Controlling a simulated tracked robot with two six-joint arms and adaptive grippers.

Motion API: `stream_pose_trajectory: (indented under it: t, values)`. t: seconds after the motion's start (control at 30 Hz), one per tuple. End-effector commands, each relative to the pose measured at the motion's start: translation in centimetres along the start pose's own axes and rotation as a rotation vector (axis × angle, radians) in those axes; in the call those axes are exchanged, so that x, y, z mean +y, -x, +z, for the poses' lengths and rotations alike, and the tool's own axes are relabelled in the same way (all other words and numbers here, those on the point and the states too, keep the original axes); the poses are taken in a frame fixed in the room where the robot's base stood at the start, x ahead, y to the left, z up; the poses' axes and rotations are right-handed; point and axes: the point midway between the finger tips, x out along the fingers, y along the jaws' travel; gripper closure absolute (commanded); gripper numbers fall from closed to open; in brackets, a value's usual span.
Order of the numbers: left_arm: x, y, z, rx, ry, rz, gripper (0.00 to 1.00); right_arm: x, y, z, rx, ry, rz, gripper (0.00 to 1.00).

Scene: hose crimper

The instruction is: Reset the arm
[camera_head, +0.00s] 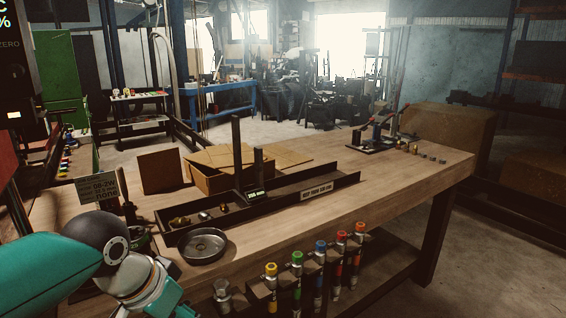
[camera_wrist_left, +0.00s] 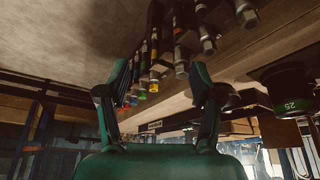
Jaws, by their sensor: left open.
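My left arm (camera_head: 125,262), teal, black and silver, comes in low at the left of the head view, in front of the workbench's near left corner. Its fingers cannot be made out there. In the left wrist view my left gripper (camera_wrist_left: 160,73) has its two dark fingers spread wide, with nothing held between them. Coloured hose ends show past the fingers, a yellow one (camera_wrist_left: 153,86) among them. That view appears upside down. My right gripper is in neither view.
The wooden workbench (camera_head: 395,194) carries a round metal dish (camera_head: 203,245), a long black tray (camera_head: 300,190), an open cardboard box (camera_head: 215,178) and small tools at the far right. Several colour-capped hoses, including a blue one (camera_head: 320,246), stand along its front edge. Bare floor lies right.

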Motion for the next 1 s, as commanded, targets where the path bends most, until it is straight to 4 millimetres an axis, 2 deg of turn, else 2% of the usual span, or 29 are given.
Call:
stream_pose_trajectory:
  t: [0.07,0.1,0.27,0.37,0.57,0.67,0.77,0.87,0.9,1.0]
  values:
    - [0.1,0.0,-0.1,0.000,-0.002,0.001,0.34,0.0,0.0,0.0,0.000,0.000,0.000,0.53]
    - [-0.6,-0.1,0.1,-0.010,0.013,-0.002,0.34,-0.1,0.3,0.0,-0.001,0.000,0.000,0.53]
    - [-1.6,-3.5,1.2,-0.109,0.045,0.010,0.34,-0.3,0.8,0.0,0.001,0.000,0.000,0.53]
    - [-1.8,-5.8,2.5,-0.180,0.058,0.025,0.34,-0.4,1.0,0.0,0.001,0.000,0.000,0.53]
    - [-1.4,-11.1,6.4,-0.342,0.091,0.081,0.34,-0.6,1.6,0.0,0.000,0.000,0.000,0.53]
    - [-0.7,-14.4,9.1,-0.420,0.119,0.124,0.34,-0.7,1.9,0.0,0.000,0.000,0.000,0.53]
    - [0.8,-18.6,12.8,-0.503,0.165,0.184,0.34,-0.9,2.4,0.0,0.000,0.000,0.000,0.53]
    - [3.7,-23.1,18.0,-0.576,0.245,0.261,0.34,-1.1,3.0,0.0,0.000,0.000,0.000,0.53]
    - [5.2,-24.7,20.3,-0.599,0.286,0.291,0.34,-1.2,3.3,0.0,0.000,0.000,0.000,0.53]
    - [9.2,-27.8,25.6,-0.621,0.409,0.345,0.34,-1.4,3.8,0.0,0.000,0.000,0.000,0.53]
